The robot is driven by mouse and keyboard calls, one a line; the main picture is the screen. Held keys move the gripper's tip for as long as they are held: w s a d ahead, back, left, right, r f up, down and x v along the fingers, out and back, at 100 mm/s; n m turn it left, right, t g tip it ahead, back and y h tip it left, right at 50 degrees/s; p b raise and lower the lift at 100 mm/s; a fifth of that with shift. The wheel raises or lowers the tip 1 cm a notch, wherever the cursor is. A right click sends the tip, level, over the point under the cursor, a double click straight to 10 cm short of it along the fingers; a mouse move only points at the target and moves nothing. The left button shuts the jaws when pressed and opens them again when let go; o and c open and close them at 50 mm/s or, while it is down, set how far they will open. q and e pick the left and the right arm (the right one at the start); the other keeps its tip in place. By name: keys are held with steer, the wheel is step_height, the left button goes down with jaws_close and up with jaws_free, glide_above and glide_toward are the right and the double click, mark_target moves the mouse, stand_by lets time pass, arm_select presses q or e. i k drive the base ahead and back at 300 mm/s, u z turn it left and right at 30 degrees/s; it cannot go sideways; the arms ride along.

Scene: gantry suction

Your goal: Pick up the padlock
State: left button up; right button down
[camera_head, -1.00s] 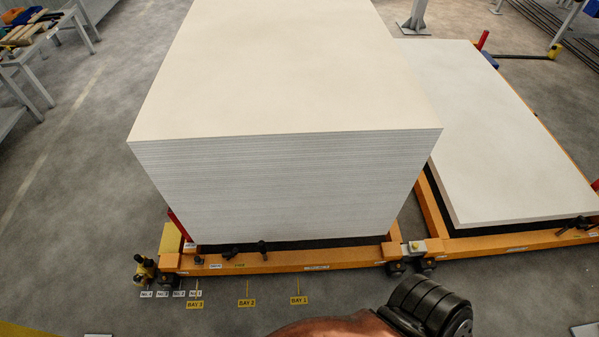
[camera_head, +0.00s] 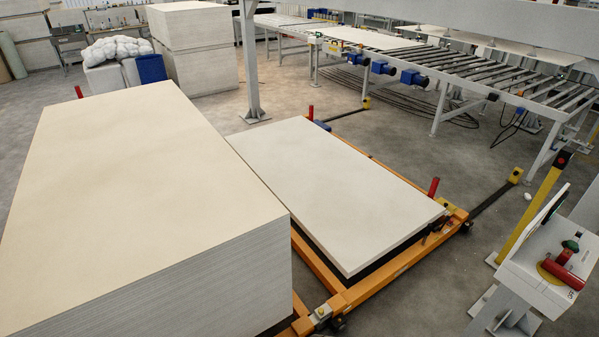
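No padlock can be made out for certain. A white control box (camera_head: 531,262) stands on a grey post at the right edge. On it are a red part (camera_head: 563,272) with a yellow surround and a small dark green knob (camera_head: 570,246). I cannot tell whether the red part is a padlock or a switch. Neither of my grippers is in view.
A tall stack of boards (camera_head: 150,170) fills the left. A low board stack (camera_head: 330,190) lies on an orange frame (camera_head: 390,265) in the middle. A roller conveyor (camera_head: 480,75) runs behind. A yellow post (camera_head: 530,212) stands beside the control box. Grey floor between is clear.

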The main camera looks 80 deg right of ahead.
mark_target(564, 256)
steer(key=z, duration=3.9)
steer(key=k, duration=0.5)
steer(key=z, duration=0.65)
steer(key=i, duration=1.25)
steer(key=u, duration=0.6)
steer(key=i, duration=0.5)
steer(key=u, duration=0.55)
